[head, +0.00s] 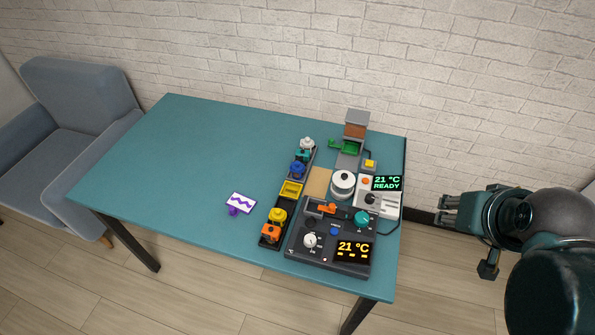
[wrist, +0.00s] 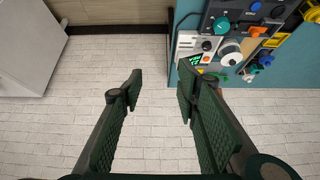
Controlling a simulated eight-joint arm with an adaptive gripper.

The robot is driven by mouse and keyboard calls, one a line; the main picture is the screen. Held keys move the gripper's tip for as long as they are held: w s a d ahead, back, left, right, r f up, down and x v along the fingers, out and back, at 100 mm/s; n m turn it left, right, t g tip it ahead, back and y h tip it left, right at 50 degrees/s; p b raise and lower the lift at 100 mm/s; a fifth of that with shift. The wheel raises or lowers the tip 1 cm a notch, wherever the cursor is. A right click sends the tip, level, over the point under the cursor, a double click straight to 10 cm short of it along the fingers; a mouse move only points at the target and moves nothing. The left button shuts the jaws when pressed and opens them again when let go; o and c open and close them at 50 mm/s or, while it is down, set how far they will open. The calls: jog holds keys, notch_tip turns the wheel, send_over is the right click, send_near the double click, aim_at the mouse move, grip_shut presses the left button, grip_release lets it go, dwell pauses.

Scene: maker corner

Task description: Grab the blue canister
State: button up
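The blue canister (head: 297,170), a small rounded blue piece, sits in a dark narrow tray (head: 287,182) on the teal table, between a teal piece (head: 303,155) and a yellow bin (head: 291,189). A blue piece that seems to be it shows small in the wrist view (wrist: 251,69). My gripper (head: 449,211) is off the table's right edge, well apart from the canister.
A dark control panel (head: 298,247) with knobs, a white READY unit (head: 370,203) and a white spool (head: 343,184) stand between my gripper and the tray. A grey stand (head: 348,160) is behind. The table's (head: 170,170) left half is clear, apart from a purple-and-white sign (head: 240,202) near the middle.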

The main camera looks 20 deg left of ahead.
jog(key=w+a+r+m+g+p, duration=0.2)
jog(key=w+a+r+m, duration=0.15)
jog(key=w+a, duration=0.6)
jog(key=m+g+h+p, duration=0.1)
jog(key=m+g+p, duration=0.45)
jog(key=m, duration=0.65)
send_over(297, 171)
jog(key=w, duration=0.2)
jog(key=shift+t, duration=0.45)
jog(key=f, duration=1.8)
jog(key=shift+a+f, duration=0.1)
jog(key=shift+a, duration=0.25)
jog(key=shift+a+f, duration=0.35)
jog(key=shift+f, duration=0.1)
jog(key=shift+d+f, duration=0.15)
jog(key=shift+f, duration=1)
